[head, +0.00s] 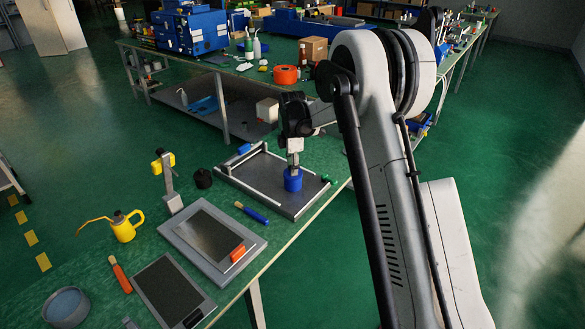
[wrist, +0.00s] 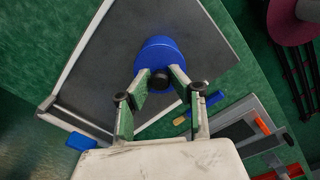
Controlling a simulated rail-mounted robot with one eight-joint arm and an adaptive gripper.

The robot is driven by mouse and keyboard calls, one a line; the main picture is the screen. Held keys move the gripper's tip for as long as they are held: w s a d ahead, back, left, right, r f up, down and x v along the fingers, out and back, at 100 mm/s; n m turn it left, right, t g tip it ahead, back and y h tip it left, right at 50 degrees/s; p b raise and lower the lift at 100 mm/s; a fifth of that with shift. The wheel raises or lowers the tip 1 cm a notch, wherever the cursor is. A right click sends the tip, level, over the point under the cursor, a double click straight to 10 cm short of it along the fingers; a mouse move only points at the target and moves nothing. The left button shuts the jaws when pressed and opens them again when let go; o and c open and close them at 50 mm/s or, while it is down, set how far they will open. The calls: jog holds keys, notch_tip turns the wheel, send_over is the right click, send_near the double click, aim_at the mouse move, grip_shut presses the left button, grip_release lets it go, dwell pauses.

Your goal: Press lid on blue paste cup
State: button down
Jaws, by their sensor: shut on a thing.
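The blue paste cup (head: 293,182) is a short blue cylinder standing upright on the grey metal tray (head: 308,203) of the bench. My gripper (head: 294,165) points down at its top.
A grey panel (head: 212,240) with an orange piece, a yellow oil can (head: 123,227) and a scale-like device (head: 172,291) stand nearer. The tray's middle is clear.

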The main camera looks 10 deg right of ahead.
jog(key=shift+f, duration=0.1)
jog(key=c, duration=1.5)
grip_release()
jog(key=shift+r+p, duration=1.05)
jog(key=shift+r, duration=1.95)
